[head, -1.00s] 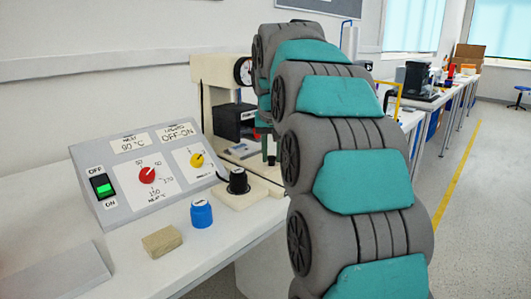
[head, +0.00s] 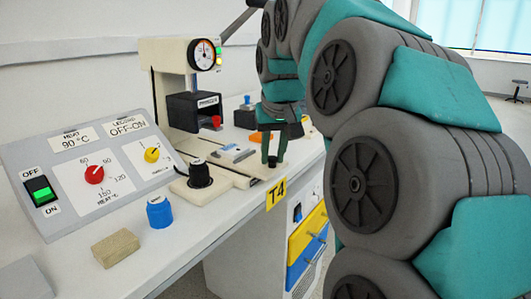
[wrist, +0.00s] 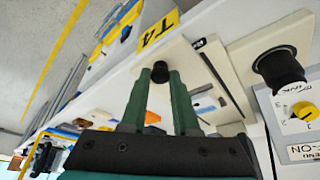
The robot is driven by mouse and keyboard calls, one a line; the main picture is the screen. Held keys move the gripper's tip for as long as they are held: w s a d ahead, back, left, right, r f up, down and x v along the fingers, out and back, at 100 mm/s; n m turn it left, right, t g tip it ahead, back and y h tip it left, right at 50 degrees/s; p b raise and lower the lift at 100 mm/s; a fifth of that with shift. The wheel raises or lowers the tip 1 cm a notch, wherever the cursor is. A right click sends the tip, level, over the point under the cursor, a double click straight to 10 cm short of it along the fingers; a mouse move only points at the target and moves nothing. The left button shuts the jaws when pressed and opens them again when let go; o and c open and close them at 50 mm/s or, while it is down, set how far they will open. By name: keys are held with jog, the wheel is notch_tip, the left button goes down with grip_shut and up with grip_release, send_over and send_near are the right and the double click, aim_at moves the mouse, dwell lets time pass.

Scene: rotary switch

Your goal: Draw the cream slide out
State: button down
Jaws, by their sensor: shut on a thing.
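The cream slide (head: 258,171) appears to be the pale flat piece low at the front of the cream press, beside a dark slot. In the wrist view the pale surface (wrist: 182,66) runs under my fingers, and its exact outline is hard to tell. My gripper (head: 273,152) points down over it near the bench's front edge. In the wrist view the two green fingers of my gripper (wrist: 160,85) stand on either side of a small black knob (wrist: 160,72) and are shut on it. My fingers partly hide the knob, and its join to the slide is hidden.
The cream press (head: 165,90) with a dial stands behind. A black rotary knob (head: 200,175), blue cap (head: 159,212), wooden block (head: 116,248) and sloped control panel (head: 80,175) are on the left. A yellow T4 label (head: 276,193) marks the bench edge, above drawers (head: 305,235).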

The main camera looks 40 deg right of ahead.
jog(key=shift+s+d, duration=0.15)
jog(key=c, duration=0.7)
grip_release()
jog(key=shift+o, duration=0.2)
jog(key=shift+s+r, duration=0.1)
jog(key=shift+r, duration=0.05)
jog(key=v, duration=0.7)
jog(key=shift+r, duration=0.25)
